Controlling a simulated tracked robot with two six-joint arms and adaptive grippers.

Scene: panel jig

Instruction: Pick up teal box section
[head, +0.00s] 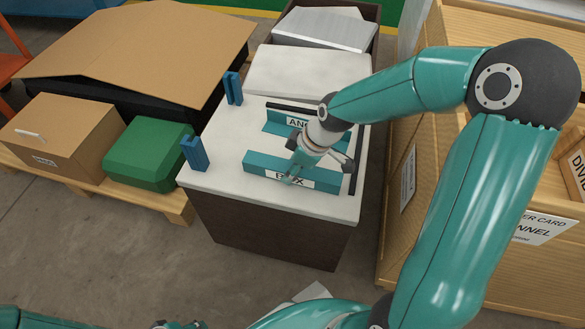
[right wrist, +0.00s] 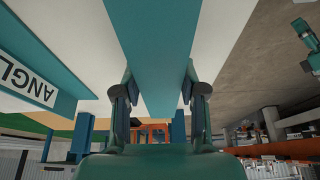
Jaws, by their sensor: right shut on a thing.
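The teal box section (head: 262,168) is a long bar with a white label reading "BOX", partly covered by the gripper. It lies along the front of the pale work top (head: 222,150). My right gripper (head: 292,180) is shut on it near its middle, from above. In the right wrist view the box section (right wrist: 155,55) runs between the two fingers (right wrist: 158,95), one on each side. I cannot tell whether it is clear of the top.
A teal angle piece (head: 280,122) labelled "ANGLE" lies just behind; it also shows in the right wrist view (right wrist: 35,75). Blue uprights (head: 194,153) stand at the top's left edge. A green case (head: 148,155) and cardboard box (head: 65,135) are left, a wooden crate (head: 440,170) right.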

